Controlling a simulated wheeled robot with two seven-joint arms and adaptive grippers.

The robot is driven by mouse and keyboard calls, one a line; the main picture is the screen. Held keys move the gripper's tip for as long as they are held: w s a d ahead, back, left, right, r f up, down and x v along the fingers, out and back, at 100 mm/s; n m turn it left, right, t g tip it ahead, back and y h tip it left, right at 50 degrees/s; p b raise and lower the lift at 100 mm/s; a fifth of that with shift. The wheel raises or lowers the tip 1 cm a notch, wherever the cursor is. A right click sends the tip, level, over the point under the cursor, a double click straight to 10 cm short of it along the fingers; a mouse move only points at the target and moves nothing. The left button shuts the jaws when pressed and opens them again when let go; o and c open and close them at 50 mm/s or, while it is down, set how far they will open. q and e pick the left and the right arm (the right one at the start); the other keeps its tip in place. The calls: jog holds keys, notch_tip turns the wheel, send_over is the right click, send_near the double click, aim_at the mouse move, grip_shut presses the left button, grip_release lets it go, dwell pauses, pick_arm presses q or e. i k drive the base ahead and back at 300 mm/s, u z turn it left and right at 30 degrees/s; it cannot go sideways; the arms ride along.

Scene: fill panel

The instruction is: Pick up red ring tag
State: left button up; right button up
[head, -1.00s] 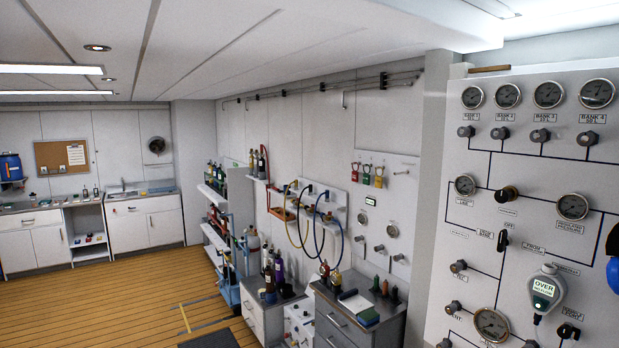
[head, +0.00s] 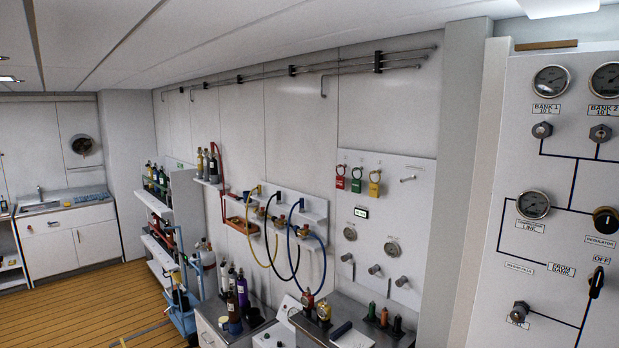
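A red ring tag (head: 340,181) hangs from a hook on the white wall panel (head: 420,215), at the left of a short row. A green tag (head: 357,184) and a yellow tag (head: 375,188) hang to its right, each with a ring at the top. Neither of my grippers shows in the head view.
Below the panel stands a grey-topped counter (head: 392,340) with small bottles and a dark tablet-like item. Yellow and blue hoses hang from a wall shelf (head: 310,208) to the left. A large gauge panel (head: 520,130) stands at the right. Wooden floor (head: 85,310) is open at the lower left.

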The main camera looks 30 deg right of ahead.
aim_at(339, 179)
jog(key=z, duration=0.25)
jog(key=i, duration=1.3)
jog(key=z, duration=1.45)
jog(key=i, duration=0.9)
jog(key=z, duration=0.85)
